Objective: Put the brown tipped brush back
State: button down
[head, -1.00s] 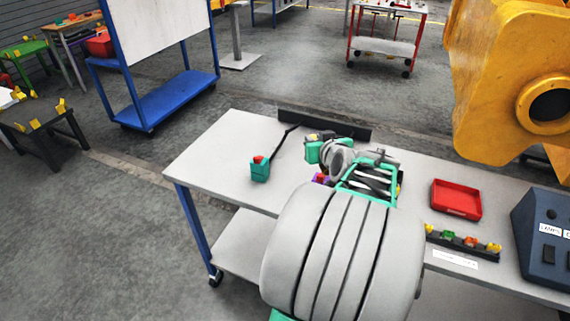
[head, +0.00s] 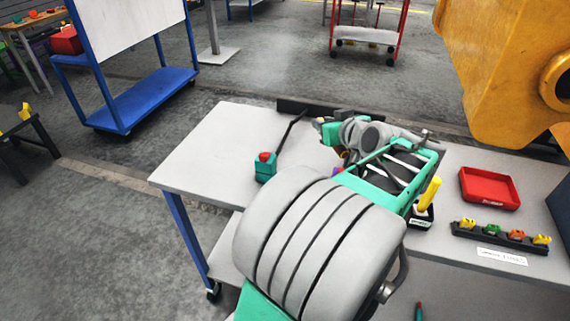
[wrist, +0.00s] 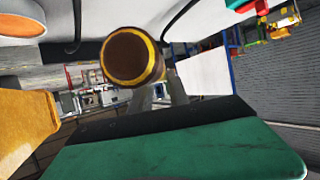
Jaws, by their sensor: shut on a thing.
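In the wrist view, a round brown end with a yellow rim (wrist: 133,57), apparently the brown tipped brush seen nearly end-on, is at the grey fingers of my gripper (wrist: 160,95). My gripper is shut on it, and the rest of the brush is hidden. In the head view my folded arm covers most of the gripper, and I cannot make out the held brush clearly. A yellow handle (head: 430,192) stands tilted in a small black labelled holder (head: 421,216), right of my arm on the grey bench (head: 215,155).
A red tray (head: 489,187) and a dark rack (head: 488,239) of small coloured pieces are at the bench's right. A teal box with a red top (head: 265,168) is at the left. A big yellow casting (head: 500,75) overhangs the back right. The bench's left end is clear.

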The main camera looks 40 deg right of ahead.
jog(key=shift+w+f, duration=0.3)
jog(key=shift+f, duration=0.2)
jog(key=w+d+f+p, duration=0.1)
jog(key=w+f+p, duration=0.15)
jog(key=w, duration=0.55)
send_over(291, 146)
jog(key=f, duration=0.6)
jog(key=shift+s+f, duration=0.25)
jog(key=shift+s, duration=0.05)
jog(key=shift+w+f, duration=0.25)
jog(key=shift+f, duration=1.8)
jog(key=c, duration=1.3)
grip_release()
jog(key=shift+r, duration=0.1)
jog(key=shift+o, duration=0.2)
